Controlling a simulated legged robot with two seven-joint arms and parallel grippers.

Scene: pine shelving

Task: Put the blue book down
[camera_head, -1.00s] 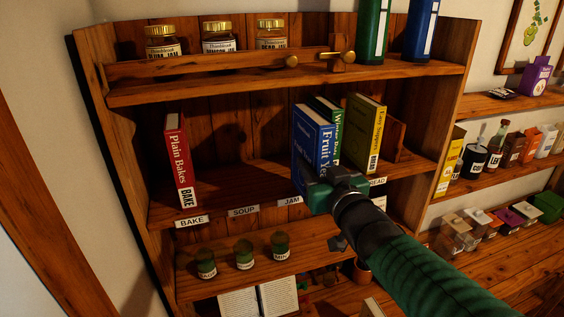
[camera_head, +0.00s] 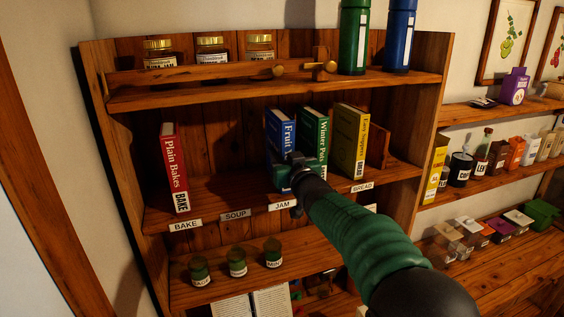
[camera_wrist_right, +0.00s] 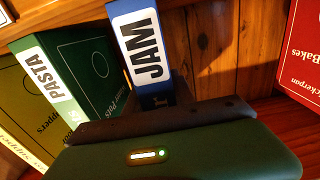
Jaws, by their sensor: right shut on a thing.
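The blue book (camera_head: 281,132) with "Fruit" on its spine stands upright on the middle shelf, behind the JAM label (camera_head: 282,204). My right gripper (camera_head: 297,172) is shut on its lower part. In the right wrist view the blue book (camera_wrist_right: 133,14) shows its JAM sticker close to the gripper body (camera_wrist_right: 175,145). The gripper hides the book's base in the head view, so I cannot tell whether it touches the shelf. My left gripper is not in view.
The green book (camera_head: 313,138) and yellow book (camera_head: 350,142) stand to the right, by a wooden divider (camera_head: 378,146). The red book (camera_head: 175,168) stands at the left. The shelf between red and blue is clear. Jars (camera_head: 211,50) and a rail are above.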

